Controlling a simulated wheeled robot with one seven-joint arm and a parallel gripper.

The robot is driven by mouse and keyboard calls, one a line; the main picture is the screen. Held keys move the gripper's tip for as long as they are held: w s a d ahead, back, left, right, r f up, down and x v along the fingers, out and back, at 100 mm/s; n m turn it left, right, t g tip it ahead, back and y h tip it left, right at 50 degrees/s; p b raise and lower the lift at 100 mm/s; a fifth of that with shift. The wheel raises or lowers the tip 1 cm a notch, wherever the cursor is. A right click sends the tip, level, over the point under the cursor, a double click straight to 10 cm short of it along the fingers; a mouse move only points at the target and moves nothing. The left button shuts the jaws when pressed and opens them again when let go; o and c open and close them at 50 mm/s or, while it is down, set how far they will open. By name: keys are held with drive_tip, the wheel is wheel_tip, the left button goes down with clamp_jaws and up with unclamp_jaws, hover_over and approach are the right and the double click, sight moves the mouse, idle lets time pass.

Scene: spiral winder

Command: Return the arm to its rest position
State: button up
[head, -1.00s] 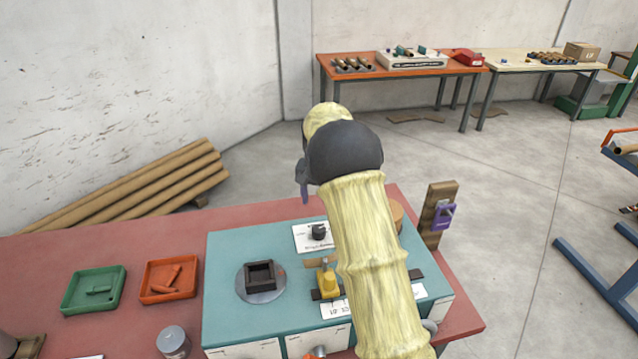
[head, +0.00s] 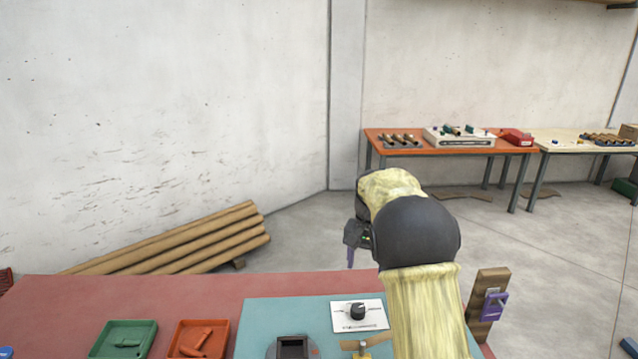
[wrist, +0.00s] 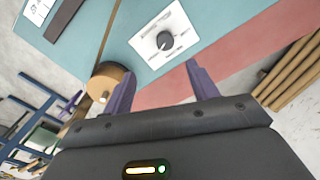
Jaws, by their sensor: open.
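My arm, in a pale yellow sleeve with a black joint, rises over the right part of the teal machine (head: 265,320) in the head view. In the wrist view, the two purple fingers of my gripper (wrist: 160,88) are spread apart with nothing between them. Past the fingertips lies the white dial plate with a black knob (wrist: 165,40), apart from the fingers. The same knob (head: 357,311) shows left of my arm in the head view. There only a bit of purple finger shows, below the black wrist.
The red bench (head: 140,290) holds a green tray (head: 122,340) and an orange tray (head: 198,340). A wooden post with a purple clip (head: 489,300) stands right of my arm. Tubes (head: 180,240) lie by the wall. An orange table (head: 400,148) stands at the back.

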drive_tip(key=s+f+n+t, duration=0.1)
drive_tip(key=s+f+n, duration=0.1)
drive_tip(key=s, duration=1.2)
drive_tip(key=s+f+n+t, duration=0.1)
drive_tip(key=s+f+n, duration=0.1)
drive_tip(key=s, duration=1.1)
drive_tip(key=shift+s+a+f+n, duration=0.25)
drive_tip(key=shift+s+f+n, duration=0.15)
drive_tip(key=shift+f, duration=0.3)
